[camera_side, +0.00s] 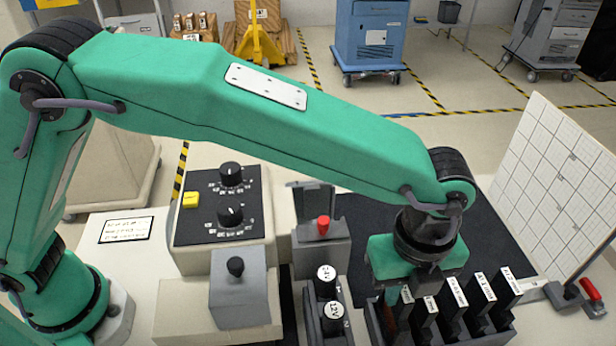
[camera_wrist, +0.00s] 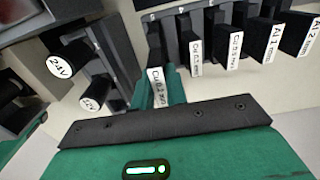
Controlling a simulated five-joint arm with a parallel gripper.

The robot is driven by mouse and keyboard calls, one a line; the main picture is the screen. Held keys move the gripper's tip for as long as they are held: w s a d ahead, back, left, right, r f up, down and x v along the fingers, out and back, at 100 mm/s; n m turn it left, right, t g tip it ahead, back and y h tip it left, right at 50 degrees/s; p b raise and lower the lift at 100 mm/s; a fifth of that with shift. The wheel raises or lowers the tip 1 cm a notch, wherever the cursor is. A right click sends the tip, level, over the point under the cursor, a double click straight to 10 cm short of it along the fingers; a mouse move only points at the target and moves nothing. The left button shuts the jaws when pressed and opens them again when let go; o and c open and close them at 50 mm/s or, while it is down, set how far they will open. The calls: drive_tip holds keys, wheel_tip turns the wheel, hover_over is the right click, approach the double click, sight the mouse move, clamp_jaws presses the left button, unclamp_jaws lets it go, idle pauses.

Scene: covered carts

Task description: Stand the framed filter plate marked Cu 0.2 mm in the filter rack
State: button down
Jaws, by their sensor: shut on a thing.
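My gripper (camera_side: 405,300) is shut on a black framed filter plate, whose white label reads Cu 0.2 mm in the wrist view (camera_wrist: 157,88). The green fingers show on both sides of the plate there. The dark filter rack (camera_side: 374,322) is below my gripper at the lower right of the side view, and the held plate is at its left end. The lower edge of the held plate is hidden, so I cannot tell how deep it sits in a slot. Several other labelled plates (camera_side: 484,287) stand in the rack to the right, also in the wrist view (camera_wrist: 231,45).
Two black cylinders marked 24V (camera_side: 326,274) and 12V (camera_side: 333,318) stand in a holder left of the rack. A grey block with a red knob (camera_side: 323,229) is behind them. A white gridded panel (camera_side: 553,185) and a red-handled clamp (camera_side: 590,291) are at right.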

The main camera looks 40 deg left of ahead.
drive_tip(key=shift+f, duration=2.25)
drive_tip(key=c, duration=1.4)
unclamp_jaws()
wheel_tip(320, 180, up, 12)
drive_tip(key=shift+r, duration=0.15)
